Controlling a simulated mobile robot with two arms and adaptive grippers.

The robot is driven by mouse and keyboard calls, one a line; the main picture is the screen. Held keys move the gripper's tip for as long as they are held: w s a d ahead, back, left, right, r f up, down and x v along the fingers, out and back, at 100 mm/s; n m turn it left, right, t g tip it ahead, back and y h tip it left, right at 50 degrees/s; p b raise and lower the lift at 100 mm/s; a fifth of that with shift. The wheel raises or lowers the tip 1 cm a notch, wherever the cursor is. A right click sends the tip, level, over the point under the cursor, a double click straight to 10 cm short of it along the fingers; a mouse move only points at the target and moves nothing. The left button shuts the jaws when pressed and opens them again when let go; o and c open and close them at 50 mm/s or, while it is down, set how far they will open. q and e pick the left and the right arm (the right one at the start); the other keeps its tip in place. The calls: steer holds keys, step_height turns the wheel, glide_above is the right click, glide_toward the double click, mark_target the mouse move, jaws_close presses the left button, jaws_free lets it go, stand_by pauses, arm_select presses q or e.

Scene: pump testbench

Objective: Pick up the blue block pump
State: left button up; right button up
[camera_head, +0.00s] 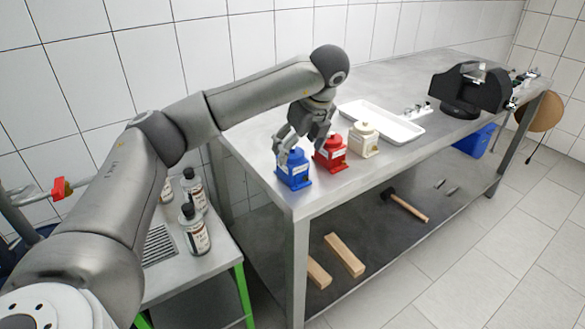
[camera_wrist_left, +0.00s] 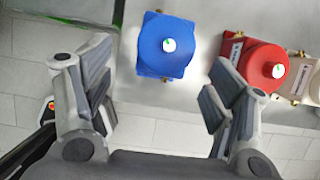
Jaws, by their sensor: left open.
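The blue block pump (camera_head: 293,170) stands upright on the steel table near its front left corner. In the left wrist view the blue pump (camera_wrist_left: 166,45) lies ahead of the fingertips, between the two spread fingers and somewhat nearer the top. My right gripper is in neither view.
A red pump (camera_head: 331,154) stands close to the right of the blue one, and a cream pump (camera_head: 364,140) beyond it. A white tray (camera_head: 405,133) and a black vise-like device (camera_head: 468,90) are further back. Bottles (camera_head: 195,230) stand on the lower left bench.

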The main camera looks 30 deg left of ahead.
mark_target(295, 153)
arm_select(q)
steer(key=x, duration=0.2)
steer(key=p+x, duration=0.1)
steer(key=x, duration=0.4)
steer(key=shift+w+a+f, duration=0.15)
steer(key=shift+w+a, duration=0.05)
steer(key=shift+w, duration=0.1)
steer(key=shift+c, duration=0.4)
steer(key=c, duration=1.5)
steer(key=shift+w, duration=0.1)
